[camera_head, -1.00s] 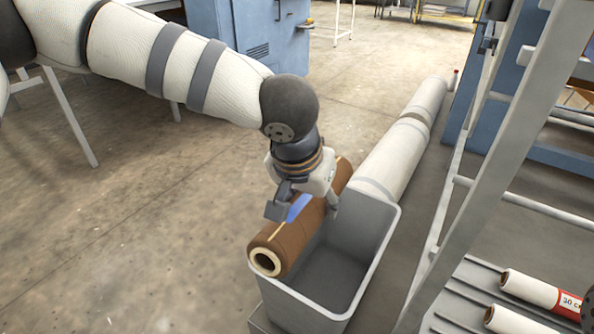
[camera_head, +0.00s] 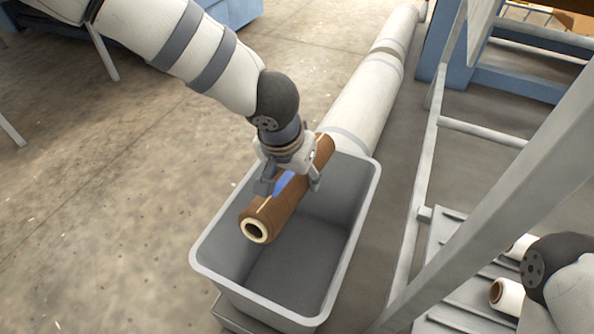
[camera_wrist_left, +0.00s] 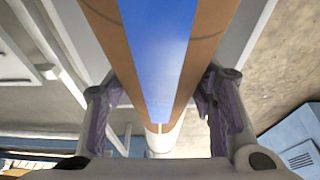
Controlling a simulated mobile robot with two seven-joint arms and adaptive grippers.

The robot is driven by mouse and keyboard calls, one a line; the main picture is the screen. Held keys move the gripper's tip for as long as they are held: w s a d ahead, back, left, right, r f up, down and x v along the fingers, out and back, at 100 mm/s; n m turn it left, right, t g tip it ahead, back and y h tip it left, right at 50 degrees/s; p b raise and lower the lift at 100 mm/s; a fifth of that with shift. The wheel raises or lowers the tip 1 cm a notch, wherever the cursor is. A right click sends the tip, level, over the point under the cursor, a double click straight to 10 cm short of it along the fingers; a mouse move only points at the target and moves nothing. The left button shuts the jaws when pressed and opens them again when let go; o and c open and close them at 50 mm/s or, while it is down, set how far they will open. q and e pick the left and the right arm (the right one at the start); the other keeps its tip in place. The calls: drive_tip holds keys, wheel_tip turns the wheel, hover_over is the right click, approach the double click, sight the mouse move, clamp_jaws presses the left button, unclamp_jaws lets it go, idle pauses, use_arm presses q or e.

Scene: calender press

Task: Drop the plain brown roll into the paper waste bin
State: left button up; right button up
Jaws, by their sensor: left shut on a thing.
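The brown roll (camera_head: 270,217) has a pale hollow core at its near end and is tilted lengthwise over the grey paper waste bin (camera_head: 345,240). My left gripper (camera_head: 290,186) is shut on the roll around its middle, one finger on each side. In the left wrist view the roll (camera_wrist_left: 208,35) runs between the two fingers of the left gripper (camera_wrist_left: 162,110), with a blue strip along its surface. The near end of the roll is above the bin's opening; the bin floor that shows is bare. My right gripper is out of view.
Large white rolls (camera_head: 365,100) lie in a line behind the bin. A grey metal frame (camera_head: 490,180) stands to the right, with small white rolls (camera_head: 507,296) on a rack. My right arm shows at the lower right. The concrete floor at left is open.

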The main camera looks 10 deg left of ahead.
sight(286, 178)
use_arm(q)
wheel_tip(286, 178, down, 3)
drive_tip(key=b, duration=0.3)
drive_tip(key=shift+f, duration=0.4)
wheel_tip(286, 178, down, 5)
drive_tip(key=shift+w+r+b, duration=0.1)
drive_tip(key=shift+r+b, duration=0.05)
drive_tip(key=shift+b, duration=0.25)
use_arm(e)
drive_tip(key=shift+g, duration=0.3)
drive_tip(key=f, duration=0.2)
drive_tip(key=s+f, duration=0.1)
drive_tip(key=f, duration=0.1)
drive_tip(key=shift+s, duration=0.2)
use_arm(q)
drive_tip(key=o, duration=1.6)
drive_tip(key=v, duration=1.2)
